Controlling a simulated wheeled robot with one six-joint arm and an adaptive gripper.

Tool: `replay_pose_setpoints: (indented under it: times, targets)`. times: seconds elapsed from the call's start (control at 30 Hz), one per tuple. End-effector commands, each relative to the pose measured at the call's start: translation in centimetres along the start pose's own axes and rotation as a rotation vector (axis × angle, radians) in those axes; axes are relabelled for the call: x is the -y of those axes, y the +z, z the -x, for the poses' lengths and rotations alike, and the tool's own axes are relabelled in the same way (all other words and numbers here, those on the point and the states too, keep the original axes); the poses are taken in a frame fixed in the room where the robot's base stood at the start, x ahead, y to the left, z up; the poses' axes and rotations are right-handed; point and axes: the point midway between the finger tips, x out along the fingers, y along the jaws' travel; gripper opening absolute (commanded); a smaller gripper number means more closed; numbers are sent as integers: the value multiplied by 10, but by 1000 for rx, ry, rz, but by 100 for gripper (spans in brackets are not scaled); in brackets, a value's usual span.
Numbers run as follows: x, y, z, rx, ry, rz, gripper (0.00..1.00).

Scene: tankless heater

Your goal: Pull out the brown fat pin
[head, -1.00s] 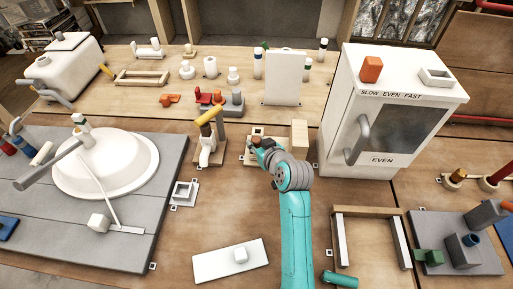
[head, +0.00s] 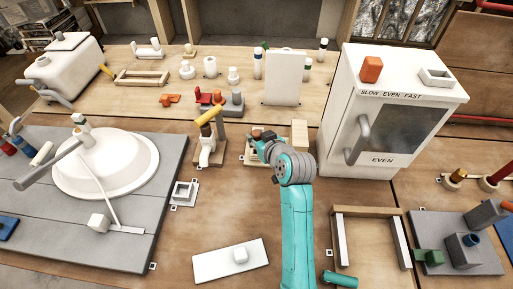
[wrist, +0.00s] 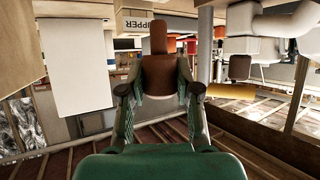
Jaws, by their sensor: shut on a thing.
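The brown fat pin (wrist: 157,75) is in the middle of the wrist view, with a wide lower part and a narrower upper part. My gripper (wrist: 159,94) is shut on its wide part, with one green finger on each side. In the head view, my gripper (head: 261,139) is over the light wooden fixture (head: 300,134) left of the white cabinet. A small brown bit of the pin (head: 256,133) shows at the fingertips. The arm hides part of the fixture, and I cannot tell whether the pin is clear of it.
The white cabinet (head: 350,105) with a grey handle stands close on the right. A white stand with a yellow bar (head: 209,117) is close on the left. A white upright panel (head: 284,78) stands behind. Bare table lies in front, around a white plate (head: 215,264).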

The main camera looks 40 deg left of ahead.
Motion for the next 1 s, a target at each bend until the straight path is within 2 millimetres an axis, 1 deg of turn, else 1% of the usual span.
replay_pose_setpoints:
  times: [0.1, 0.5, 1.0]
  targets:
    - [0, -7, 3, -2, 0, 0, 0]
    - [0, -23, 12, 0, 1, 1, 0]
    - [0, -25, 13, 0, 0, 0, 0]
